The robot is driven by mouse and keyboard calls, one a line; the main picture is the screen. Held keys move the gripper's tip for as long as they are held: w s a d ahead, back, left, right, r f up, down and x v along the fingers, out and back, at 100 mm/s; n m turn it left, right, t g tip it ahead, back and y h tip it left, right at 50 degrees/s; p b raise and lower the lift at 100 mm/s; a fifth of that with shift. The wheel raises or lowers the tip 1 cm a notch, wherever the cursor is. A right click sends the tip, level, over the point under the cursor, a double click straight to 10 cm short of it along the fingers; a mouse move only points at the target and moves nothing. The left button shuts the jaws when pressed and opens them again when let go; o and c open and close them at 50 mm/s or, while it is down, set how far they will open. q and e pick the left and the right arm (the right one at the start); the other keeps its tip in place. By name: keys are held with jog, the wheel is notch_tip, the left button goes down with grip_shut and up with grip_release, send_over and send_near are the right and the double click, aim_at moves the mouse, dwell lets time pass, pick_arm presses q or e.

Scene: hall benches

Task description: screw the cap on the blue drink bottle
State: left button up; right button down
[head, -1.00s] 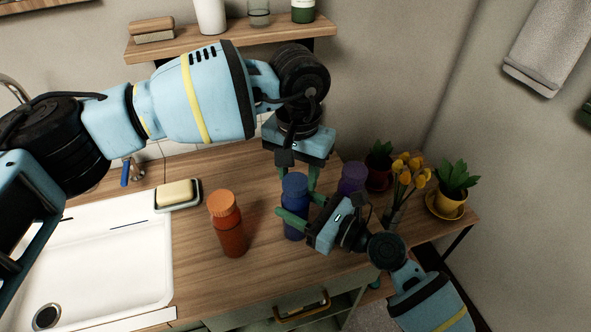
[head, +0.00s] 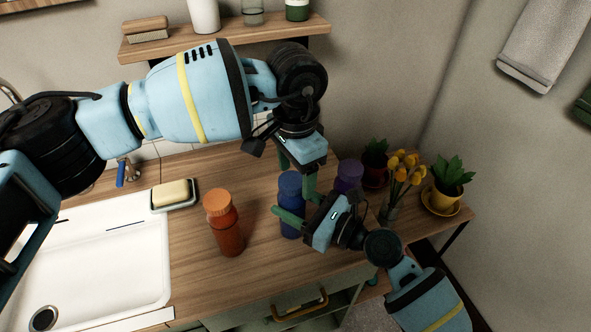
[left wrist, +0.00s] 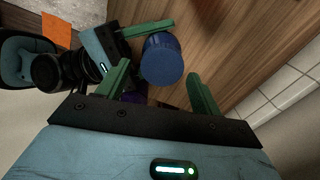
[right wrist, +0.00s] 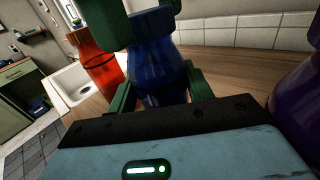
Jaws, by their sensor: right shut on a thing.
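The blue drink bottle (head: 290,222) stands upright on the wooden counter, with its blue cap (head: 291,184) on top; the cap also shows from above in the left wrist view (left wrist: 162,60). How tightly the cap sits cannot be seen. My right gripper (head: 294,205) is shut on the bottle's body; its fingers flank the bottle in the right wrist view (right wrist: 160,88). My left gripper (head: 297,177) points down over the cap. Its fingers (left wrist: 160,78) are spread on either side of the cap, with gaps showing.
An orange bottle (head: 226,230) stands to the left, and a purple bottle (head: 349,174) stands close behind on the right. The sink (head: 90,265) and a soap dish (head: 174,195) lie further left. Potted plants (head: 446,180) and yellow flowers (head: 400,172) stand at the right.

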pick_arm(q)
jog(key=shift+r, duration=2.2)
jog(key=shift+o, duration=0.3)
